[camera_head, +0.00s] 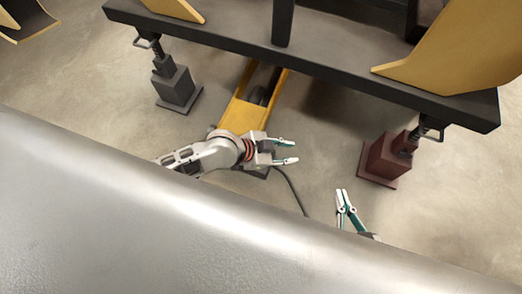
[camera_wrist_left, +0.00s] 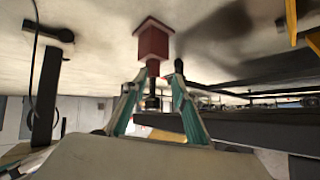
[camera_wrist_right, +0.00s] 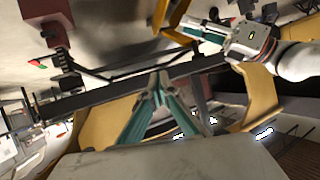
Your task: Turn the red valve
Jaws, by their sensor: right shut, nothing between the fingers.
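A dark red block (camera_head: 385,160) on a square plate stands on the floor under the right end of a dark frame, a black stem and bracket joining it to the frame. It is the red valve-like thing; no separate handwheel is clear. It shows upside down in the left wrist view (camera_wrist_left: 153,42) and at top left in the right wrist view (camera_wrist_right: 45,18). My left gripper (camera_head: 287,151) is open and empty, left of the red block and apart from it. My right gripper (camera_head: 341,192) is shut and empty, lower left of the block and not touching it.
The long dark frame (camera_head: 330,62) crosses the upper head view. A grey block (camera_head: 175,86) stands under its left end. A yellow beam (camera_head: 243,108) and a dark cable (camera_head: 292,190) lie near my left arm. Bare floor lies between my grippers and the red block.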

